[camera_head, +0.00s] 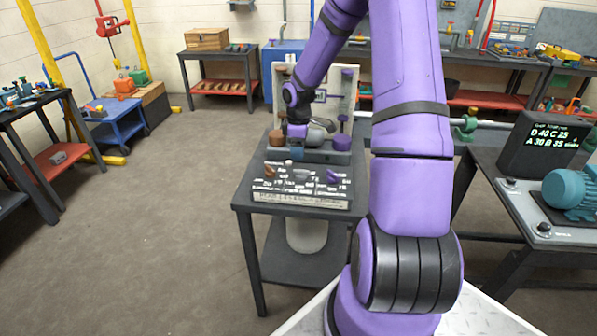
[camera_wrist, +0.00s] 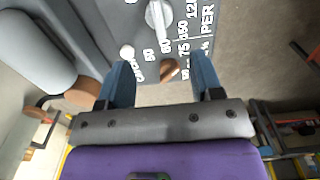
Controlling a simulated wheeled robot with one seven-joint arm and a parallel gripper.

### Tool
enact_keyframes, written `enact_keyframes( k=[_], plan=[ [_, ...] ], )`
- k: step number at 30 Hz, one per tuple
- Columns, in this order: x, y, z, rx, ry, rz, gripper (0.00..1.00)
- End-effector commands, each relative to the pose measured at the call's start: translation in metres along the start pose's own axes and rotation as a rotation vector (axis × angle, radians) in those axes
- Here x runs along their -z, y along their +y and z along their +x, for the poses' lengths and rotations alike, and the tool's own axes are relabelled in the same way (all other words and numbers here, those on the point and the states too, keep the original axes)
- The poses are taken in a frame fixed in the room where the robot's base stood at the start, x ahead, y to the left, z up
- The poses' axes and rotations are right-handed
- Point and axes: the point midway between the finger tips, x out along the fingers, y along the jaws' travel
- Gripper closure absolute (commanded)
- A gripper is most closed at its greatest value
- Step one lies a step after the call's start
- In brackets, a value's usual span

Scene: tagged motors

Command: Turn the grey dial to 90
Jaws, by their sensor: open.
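The grey dial (camera_head: 301,174) is the middle one of three dials on the dark panel (camera_head: 262,188) at the front of the small table. It shows at the top of the wrist view (camera_wrist: 158,18) as a pale elongated knob with white scale numbers beside it. Its exact reading cannot be told. My gripper (camera_wrist: 163,58) is open and empty, its blue fingers apart, with the grey dial beyond their tips. A brown dial (camera_wrist: 170,70) shows between the fingers.
The purple dial (camera_head: 333,176) is right of the grey one. A brown-ended grey cylinder (camera_wrist: 35,55) is at the left in the wrist view. A black sign (camera_head: 545,145) and a teal motor (camera_head: 573,188) stand on the right bench. The floor at left is clear.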

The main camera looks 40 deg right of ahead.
Motion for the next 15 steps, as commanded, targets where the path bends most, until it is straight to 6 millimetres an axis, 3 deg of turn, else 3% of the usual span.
enact_keyframes(
  k=[9, 15],
  plan=[
    [0.0, -0.001, 0.057, 0.004, -0.002, -0.001, 0.4],
    [0.0, -0.001, 0.082, 0.001, -0.001, 0.0, 0.4]
  ],
)
